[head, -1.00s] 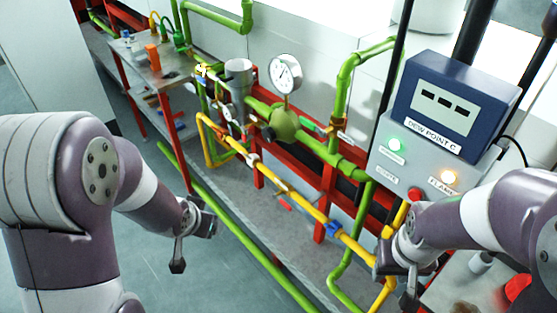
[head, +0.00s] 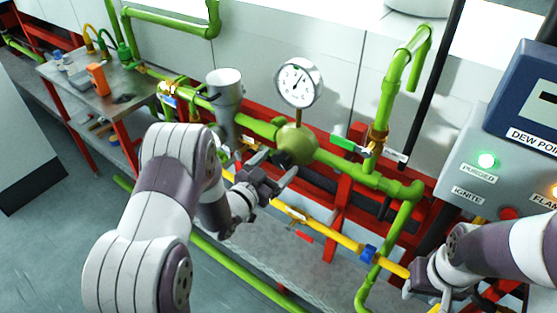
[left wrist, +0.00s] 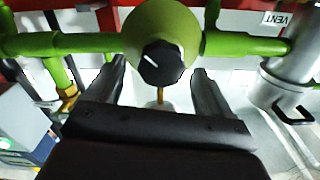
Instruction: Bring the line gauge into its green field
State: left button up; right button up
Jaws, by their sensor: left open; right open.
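The line gauge (head: 298,82) is a round white dial on a stem above a green regulator body (head: 300,136). A black knob (head: 290,156) sits on the regulator's front, partly behind my gripper. My left gripper (head: 275,172) is open just in front of the knob. In the left wrist view the knob (left wrist: 163,63) with its white mark shows beyond and between the fingertips (left wrist: 160,80), not gripped. My right gripper (head: 425,280) is open at the lower right, near the yellow pipe.
A green-handled valve (head: 347,144) sits right of the regulator, and a grey vent cylinder (head: 225,100) to its left. The yellow pipe (head: 335,238) runs below. A control box (head: 480,185) with a lit green lamp stands right. A metal table (head: 95,85) is at the left.

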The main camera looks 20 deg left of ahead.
pick_arm(q)
jog(key=shift+w+d+r, duration=0.1)
jog(key=shift+w+d, duration=0.15)
jog(key=shift+w, duration=0.1)
jog(key=shift+w+a, duration=0.2)
jog(key=shift+w, duration=0.15)
jog(key=shift+s+d, duration=0.1)
jog(key=c, duration=1)
jog(key=shift+c, duration=0.2)
jog(key=m+b, duration=0.3)
jog(key=shift+f, duration=0.4)
jog(key=shift+d+r+m+b, duration=0.1)
jog(key=shift+m+b, duration=1.7)
jog(key=shift+m, duration=0.1)
